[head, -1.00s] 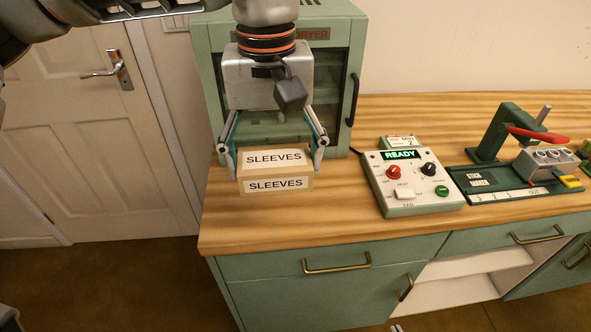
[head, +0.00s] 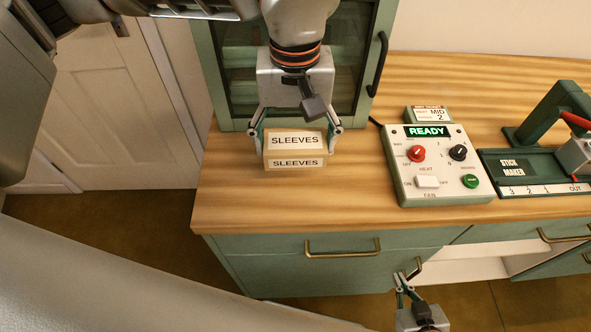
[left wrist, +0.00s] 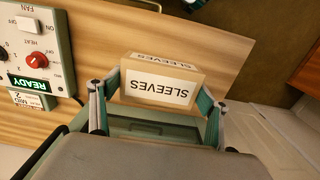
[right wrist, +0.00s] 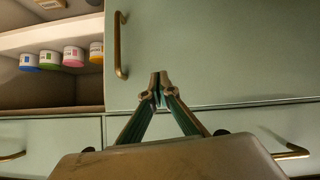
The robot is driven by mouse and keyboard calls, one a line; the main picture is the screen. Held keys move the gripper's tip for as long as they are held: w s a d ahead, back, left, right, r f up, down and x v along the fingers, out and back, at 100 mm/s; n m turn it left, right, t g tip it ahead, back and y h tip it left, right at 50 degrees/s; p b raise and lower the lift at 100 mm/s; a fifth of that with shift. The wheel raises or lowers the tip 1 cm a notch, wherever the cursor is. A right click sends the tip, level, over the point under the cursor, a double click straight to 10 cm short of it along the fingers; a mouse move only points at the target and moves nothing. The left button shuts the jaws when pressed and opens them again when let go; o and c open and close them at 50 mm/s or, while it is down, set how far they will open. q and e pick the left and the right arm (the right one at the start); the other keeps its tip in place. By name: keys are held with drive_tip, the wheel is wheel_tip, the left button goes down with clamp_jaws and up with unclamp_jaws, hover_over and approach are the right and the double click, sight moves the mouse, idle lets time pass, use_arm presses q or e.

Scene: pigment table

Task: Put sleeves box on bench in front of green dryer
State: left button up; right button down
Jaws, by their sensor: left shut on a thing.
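The sleeves box (head: 295,150) is a small cardboard-coloured box with white SLEEVES labels. My left gripper (head: 297,135) is shut on it, one finger on each side; the grip also shows in the left wrist view (left wrist: 158,110). The box is over the bench top (head: 260,195), just in front of the green dryer (head: 228,70); I cannot tell whether its underside touches the wood. My left gripper and arm hide part of the dryer's glass door. My right gripper (right wrist: 159,84) is empty with its fingertips together, facing the bench's green cabinet front; it also shows low in the head view (head: 405,278).
A control panel (head: 430,165) reading READY stands right of the box, with a stick maker (head: 530,170) beyond it. Bare wood lies left of the box and between it and the panel. Brass handles (head: 342,248) stick out from the cabinet front.

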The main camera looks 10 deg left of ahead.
sight(295, 184)
use_arm(q)
wheel_tip(295, 184, down, 9)
drive_tip(key=shift+f, duration=0.1)
idle(0.4)
drive_tip(key=shift+f, duration=0.15)
drive_tip(key=o, duration=1.1)
drive_tip(key=shift+o, duration=0.4)
wheel_tip(295, 184, up, 11)
drive_tip(key=shift+r, duration=0.7)
